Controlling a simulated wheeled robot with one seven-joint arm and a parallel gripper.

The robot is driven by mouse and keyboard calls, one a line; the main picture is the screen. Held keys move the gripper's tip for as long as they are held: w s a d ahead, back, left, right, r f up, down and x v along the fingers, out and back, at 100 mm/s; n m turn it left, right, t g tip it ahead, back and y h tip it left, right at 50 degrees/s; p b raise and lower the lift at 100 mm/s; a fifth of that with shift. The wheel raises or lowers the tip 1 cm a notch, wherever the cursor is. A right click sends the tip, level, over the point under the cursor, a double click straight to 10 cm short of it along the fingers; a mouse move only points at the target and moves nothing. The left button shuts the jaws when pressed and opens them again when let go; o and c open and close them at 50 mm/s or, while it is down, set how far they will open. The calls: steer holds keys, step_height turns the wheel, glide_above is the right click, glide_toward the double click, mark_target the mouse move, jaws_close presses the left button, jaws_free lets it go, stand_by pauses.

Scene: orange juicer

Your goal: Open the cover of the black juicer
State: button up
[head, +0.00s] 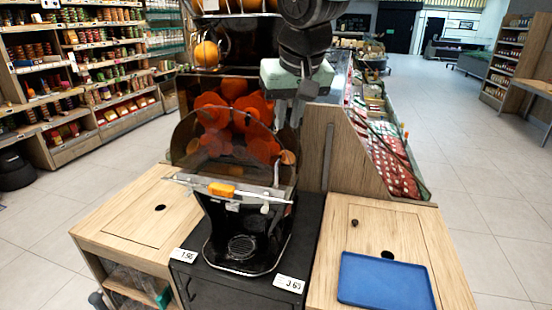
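The black juicer (247,255) stands in the middle of the head view on a black cabinet. Its dark see-through cover (190,160) hangs down in front of the orange-red drums (215,112). A pale bar with an orange piece (222,190) runs along the cover's lower edge. My gripper (289,122) points down at the cover's upper right side, well above the bar. I cannot tell whether it touches the cover. Its fingers overlap in this view, so their gap is unclear. Nothing is visibly held.
Wooden counters flank the juicer; the right one holds a blue tray (386,282) and a small dark object (354,223). A wooden panel (335,150) and produce display stand behind to the right. Price tags (290,284) sit at the cabinet's front. Floor at far right is open.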

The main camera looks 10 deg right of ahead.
mark_target(277, 169)
steer(key=p+x, duration=0.2)
steer(key=x, duration=1.5)
steer(key=shift+s+f, duration=0.1)
steer(key=shift+f, duration=0.1)
jaws_close()
